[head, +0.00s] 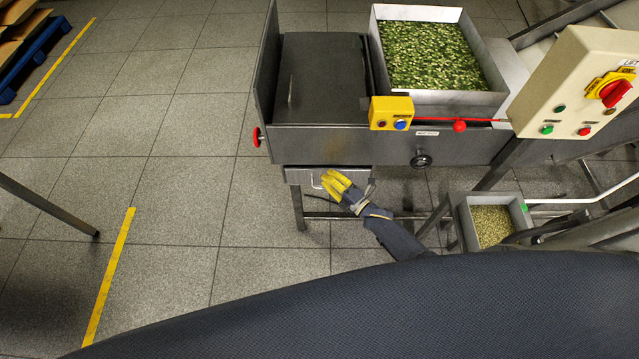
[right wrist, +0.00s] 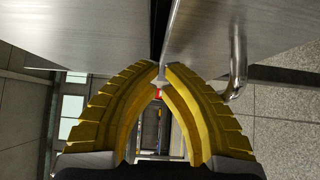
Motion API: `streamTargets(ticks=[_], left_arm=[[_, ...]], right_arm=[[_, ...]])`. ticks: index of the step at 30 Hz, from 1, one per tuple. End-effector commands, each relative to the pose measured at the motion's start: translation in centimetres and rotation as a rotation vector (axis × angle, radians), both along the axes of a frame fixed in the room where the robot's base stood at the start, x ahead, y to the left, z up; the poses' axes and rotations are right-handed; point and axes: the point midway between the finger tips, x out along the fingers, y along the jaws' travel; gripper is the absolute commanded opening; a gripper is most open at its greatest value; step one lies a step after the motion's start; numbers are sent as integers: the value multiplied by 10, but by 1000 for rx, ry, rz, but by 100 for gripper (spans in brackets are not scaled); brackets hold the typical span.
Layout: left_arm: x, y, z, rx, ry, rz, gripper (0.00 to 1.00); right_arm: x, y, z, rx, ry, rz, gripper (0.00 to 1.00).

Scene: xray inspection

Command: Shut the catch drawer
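The catch drawer (head: 303,175) is the grey metal front low under the machine's left part, with a thin bent handle (head: 316,181). In the right wrist view, the handle (right wrist: 238,62) is right of the fingers. My right gripper (head: 334,181) has yellow fingers and is at the drawer front, just right of the handle. In the right wrist view, the fingertips (right wrist: 161,72) come together at a narrow dark gap between two metal panels. Nothing shows held between them; whether they touch the metal is unclear. My left gripper is not in view.
Above the drawer is the machine, with a hopper tray of green pieces (head: 495,97), a yellow button box (head: 391,113) and a black knob (head: 421,161). A control box (head: 572,85) and a bin of pale grains (head: 465,226) are right.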

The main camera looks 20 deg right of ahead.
Motion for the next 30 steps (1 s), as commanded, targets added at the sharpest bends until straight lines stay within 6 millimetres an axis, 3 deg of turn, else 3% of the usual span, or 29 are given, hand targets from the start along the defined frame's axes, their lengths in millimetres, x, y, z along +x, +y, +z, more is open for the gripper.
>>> streamTargets(ticks=[8,15,24,30], left_arm=[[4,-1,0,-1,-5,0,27],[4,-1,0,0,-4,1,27],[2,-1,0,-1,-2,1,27],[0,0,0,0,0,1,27]], right_arm=[[-8,4,-1,0,2,4,0],[-42,22,-1,2,3,17,0],[-89,-10,-1,-2,3,16,0],[-110,-23,-1,-1,2,16,0]])
